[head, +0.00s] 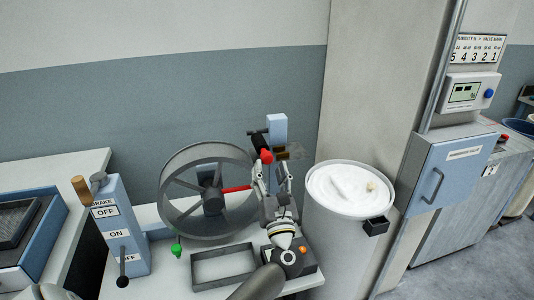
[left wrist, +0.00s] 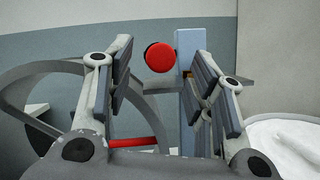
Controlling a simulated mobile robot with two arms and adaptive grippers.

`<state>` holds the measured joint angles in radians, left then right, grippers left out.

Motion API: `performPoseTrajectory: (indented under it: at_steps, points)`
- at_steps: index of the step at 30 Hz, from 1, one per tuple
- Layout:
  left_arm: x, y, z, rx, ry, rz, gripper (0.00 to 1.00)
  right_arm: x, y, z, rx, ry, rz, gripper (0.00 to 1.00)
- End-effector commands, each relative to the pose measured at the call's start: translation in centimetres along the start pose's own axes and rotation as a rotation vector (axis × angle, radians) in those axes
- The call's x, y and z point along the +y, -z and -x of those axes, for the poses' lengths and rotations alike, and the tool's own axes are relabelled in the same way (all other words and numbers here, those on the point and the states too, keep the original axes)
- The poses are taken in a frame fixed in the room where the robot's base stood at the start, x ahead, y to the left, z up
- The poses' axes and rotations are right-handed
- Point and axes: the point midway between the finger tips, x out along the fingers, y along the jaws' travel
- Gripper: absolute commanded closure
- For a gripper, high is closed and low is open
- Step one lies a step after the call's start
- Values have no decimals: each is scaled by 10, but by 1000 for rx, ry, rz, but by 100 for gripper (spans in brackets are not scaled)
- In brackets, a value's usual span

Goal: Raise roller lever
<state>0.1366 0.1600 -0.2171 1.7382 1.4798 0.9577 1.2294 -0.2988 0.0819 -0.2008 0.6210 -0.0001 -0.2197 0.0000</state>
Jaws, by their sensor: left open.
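A lever with a black shaft (head: 260,143) and a red round knob (head: 266,156) reaches out from a pale blue post (head: 277,128) behind the spoked drum. My left gripper (head: 270,171) is open and empty, pointing up just below the knob. In the left wrist view the red knob (left wrist: 160,57) shows between the spread fingertips, with a gap on both sides. I cannot tell how far ahead of the tips it is. The blue post (left wrist: 190,100) is partly hidden by the right-hand finger. My right gripper is not in view.
The grey spoked drum (head: 166,205) with a red rod (head: 237,189) stands left of the gripper. A brake box (head: 122,222) is further left. An empty grey frame (head: 195,280) lies in front. A bin (head: 330,225) of white fibre stands close on the right.

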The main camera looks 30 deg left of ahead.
Motion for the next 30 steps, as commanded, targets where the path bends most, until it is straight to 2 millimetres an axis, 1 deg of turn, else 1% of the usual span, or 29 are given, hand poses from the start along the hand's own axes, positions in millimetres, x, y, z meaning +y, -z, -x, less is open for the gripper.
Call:
performPoseTrajectory:
  at_steps: [1, 3, 6, 9, 13, 20, 23, 30]
  points:
    - [1, -4, -12, -3, 0, -2, 51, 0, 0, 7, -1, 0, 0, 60]
    - [0, -3, -24, -3, 0, -3, 51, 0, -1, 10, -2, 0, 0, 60]
    - [0, -2, -38, -2, 2, -2, 51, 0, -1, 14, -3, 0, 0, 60]
    - [0, -1, -47, -2, 2, -3, 51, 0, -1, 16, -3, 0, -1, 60]
    - [-1, 0, -52, -1, 3, -3, 51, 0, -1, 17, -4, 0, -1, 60]
    - [-1, 0, -52, 0, 3, -2, 51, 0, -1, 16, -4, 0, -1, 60]
    - [-1, 0, -52, -1, 3, -2, 61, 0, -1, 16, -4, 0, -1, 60]
    - [-1, 0, -52, -1, 3, -2, 92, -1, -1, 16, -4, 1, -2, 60]
